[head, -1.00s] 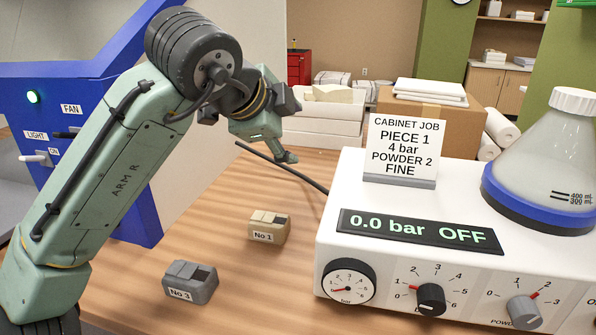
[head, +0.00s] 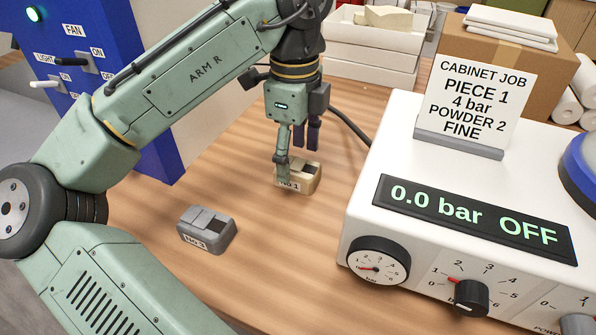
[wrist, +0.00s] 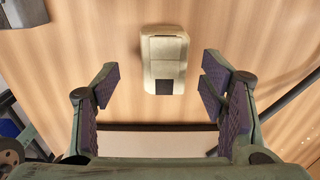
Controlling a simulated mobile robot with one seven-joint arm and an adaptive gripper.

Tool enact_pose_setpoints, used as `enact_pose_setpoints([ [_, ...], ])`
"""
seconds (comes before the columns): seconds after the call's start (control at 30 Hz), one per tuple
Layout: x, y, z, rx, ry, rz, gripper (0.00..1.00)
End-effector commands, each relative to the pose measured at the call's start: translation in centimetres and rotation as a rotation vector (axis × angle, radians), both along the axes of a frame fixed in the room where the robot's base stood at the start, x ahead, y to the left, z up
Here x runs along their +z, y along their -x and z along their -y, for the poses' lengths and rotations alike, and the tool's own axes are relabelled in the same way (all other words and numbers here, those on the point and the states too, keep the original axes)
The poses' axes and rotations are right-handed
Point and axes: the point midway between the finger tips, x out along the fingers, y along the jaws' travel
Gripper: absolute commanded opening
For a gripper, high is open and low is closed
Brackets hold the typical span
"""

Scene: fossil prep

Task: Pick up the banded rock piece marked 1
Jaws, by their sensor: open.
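The tan rock piece labelled No 1 (head: 308,180) lies on the wooden table, left of the white control box. In the wrist view the same piece (wrist: 164,55) shows from above, with a lighter block top and a dark square at its near end. My gripper (head: 299,150) points down just above the piece, and one finger hides part of its label. In the wrist view my gripper (wrist: 163,85) is open, its fingers wide apart to either side, with the piece centred between them and a little beyond the tips. Nothing is held.
A grey rock piece labelled No 3 (head: 207,229) lies to the left. The white control box (head: 400,190) stands close on the right, with a job card (head: 478,100) on top. A dark hose (head: 350,125) runs behind the piece. A blue cabinet (head: 130,130) stands at the left.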

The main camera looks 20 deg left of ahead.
Motion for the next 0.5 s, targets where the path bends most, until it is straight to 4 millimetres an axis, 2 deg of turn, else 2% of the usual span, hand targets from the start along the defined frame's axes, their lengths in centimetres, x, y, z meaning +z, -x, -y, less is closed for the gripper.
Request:
enact_pose_setpoints([
  [0.23,-3.4,-0.4,0.2,0.002,0.0,0.0,0.65],
  [0.5,-4.1,-0.4,0.3,0.001,0.001,0.002,0.65],
])
